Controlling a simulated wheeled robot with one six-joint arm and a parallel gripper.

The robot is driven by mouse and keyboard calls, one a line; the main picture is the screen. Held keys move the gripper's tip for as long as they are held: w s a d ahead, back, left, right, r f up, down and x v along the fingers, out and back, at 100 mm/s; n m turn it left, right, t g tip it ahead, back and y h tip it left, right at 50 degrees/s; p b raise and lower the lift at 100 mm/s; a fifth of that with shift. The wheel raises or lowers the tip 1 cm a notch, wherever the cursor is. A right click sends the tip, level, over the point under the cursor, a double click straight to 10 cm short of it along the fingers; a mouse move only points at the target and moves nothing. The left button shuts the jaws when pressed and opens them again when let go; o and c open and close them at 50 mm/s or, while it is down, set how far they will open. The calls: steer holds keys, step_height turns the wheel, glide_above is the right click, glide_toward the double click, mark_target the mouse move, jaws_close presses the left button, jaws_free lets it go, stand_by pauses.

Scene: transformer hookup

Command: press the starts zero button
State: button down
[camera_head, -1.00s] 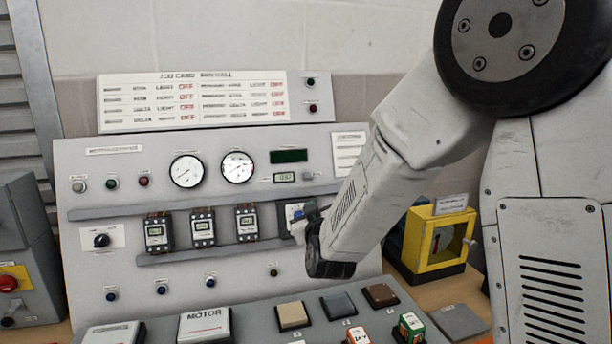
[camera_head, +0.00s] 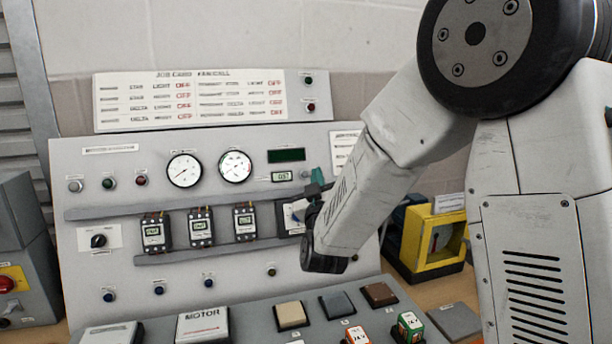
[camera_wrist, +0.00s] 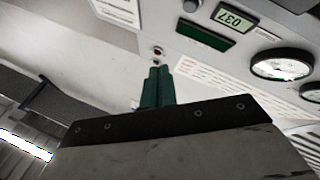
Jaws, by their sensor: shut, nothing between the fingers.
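The small grey button (camera_head: 306,175) right of the lit counter display (camera_head: 284,177) on the sloped panel (camera_head: 215,284) seems to be the starts zero button; its label is too small to read. In the wrist view, which is turned over, the same button (camera_wrist: 190,5) sits at the top edge beside the counter display (camera_wrist: 236,18). My gripper (camera_head: 316,176) shows as a bit of teal close to the button, partly behind my arm. In the wrist view my gripper (camera_wrist: 158,70) has its green fingers together and empty, with the tips apart from the grey button in the picture. Contact cannot be told.
A small red button (camera_wrist: 158,52) appears just beyond the fingertips in the wrist view. Round gauges (camera_head: 236,167) and a dark green display (camera_head: 287,156) are close by. A shelf with breaker modules (camera_head: 200,229) sticks out below. A yellow box (camera_head: 437,243) stands at right.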

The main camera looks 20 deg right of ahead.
steer(key=shift+w+f, duration=0.45)
steer(key=shift+w, duration=0.75)
steer(key=shift+w+f, duration=0.4)
steer(key=shift+w, duration=0.75)
steer(key=shift+w+f, duration=0.45)
steer(key=shift+w, duration=0.75)
steer(key=shift+w, duration=0.1)
steer(key=shift+w+f, duration=0.15)
steer(key=shift+w, duration=0.15)
steer(key=shift+w+f, duration=0.15)
steer(key=shift+w, duration=0.25)
steer(key=shift+s, duration=0.1)
steer(key=shift+s+r, duration=0.3)
steer(key=shift+s, duration=0.4)
steer(key=s, duration=0.1)
steer(key=s+r, duration=0.1)
steer(key=s, duration=0.2)
steer(key=shift+s+r, duration=0.35)
